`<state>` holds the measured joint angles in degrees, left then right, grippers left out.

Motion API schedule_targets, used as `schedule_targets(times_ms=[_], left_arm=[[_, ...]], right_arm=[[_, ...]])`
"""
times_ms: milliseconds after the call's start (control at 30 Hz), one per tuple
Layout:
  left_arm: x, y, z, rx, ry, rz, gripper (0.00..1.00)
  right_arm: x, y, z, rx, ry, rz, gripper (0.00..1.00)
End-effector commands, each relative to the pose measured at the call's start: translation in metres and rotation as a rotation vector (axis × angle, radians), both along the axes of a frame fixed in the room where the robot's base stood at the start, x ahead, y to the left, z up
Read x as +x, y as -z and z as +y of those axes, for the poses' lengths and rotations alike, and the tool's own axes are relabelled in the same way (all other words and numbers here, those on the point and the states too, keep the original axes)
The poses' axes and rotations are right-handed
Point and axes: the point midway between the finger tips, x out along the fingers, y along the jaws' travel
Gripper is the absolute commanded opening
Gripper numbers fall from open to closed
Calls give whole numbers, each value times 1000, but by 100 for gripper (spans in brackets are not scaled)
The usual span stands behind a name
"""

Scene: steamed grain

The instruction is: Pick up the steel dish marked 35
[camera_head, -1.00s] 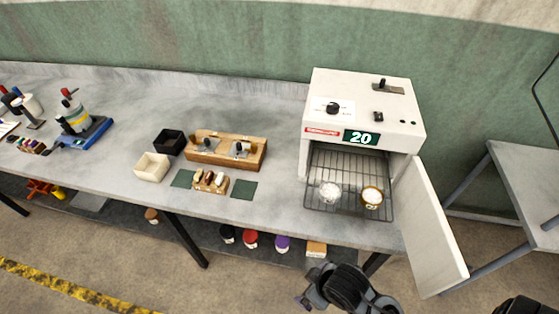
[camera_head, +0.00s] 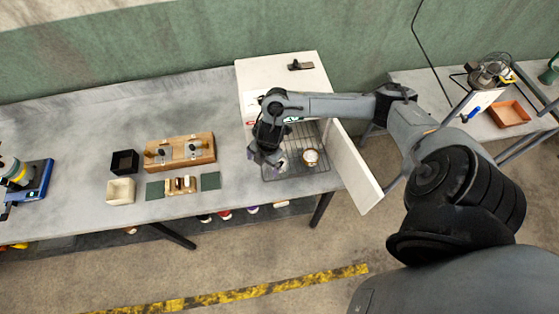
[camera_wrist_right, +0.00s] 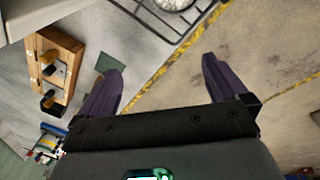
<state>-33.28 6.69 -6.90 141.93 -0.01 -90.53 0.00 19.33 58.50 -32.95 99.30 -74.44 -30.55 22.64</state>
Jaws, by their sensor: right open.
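A silvery dish (camera_head: 281,163) sits on the wire rack in the open oven, partly hidden by my right gripper in the head view. The dish (camera_wrist_right: 172,3) is cut off at the top edge of the right wrist view, and I cannot read a mark on it. A second dish (camera_head: 311,157), brass-coloured with pale contents, stands to its right on the rack. My right gripper (camera_head: 266,160) is at the rack's left front, close to the silvery dish. In the right wrist view the gripper (camera_wrist_right: 162,75) is open and empty, with the dish beyond its fingers. My left gripper is not in view.
The white oven (camera_head: 285,75) stands around the wire rack (camera_head: 305,133). Its door (camera_head: 352,165) is open to the right. On the bench left are a wooden block (camera_head: 180,152), a black box (camera_head: 124,162) and a cream box (camera_head: 121,191).

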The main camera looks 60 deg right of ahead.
Motion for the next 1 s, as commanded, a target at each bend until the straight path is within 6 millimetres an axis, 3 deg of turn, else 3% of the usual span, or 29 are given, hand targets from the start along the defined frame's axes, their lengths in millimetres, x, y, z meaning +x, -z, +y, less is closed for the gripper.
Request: schedule_targets(times_ms=[33,100,233,633,867,1000], left_arm=[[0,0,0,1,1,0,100],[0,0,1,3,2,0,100],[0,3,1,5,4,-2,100],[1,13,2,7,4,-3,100],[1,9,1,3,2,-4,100],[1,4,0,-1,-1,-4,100]], right_arm=[[-3,-8,-26,-24,16,39,100],[-11,-16,-48,-38,33,88,100],[-20,-18,-69,-49,56,139,100],[-22,26,-72,-51,61,149,100],[-23,37,-71,-51,60,149,100],[-27,55,-70,-50,62,151,100]])
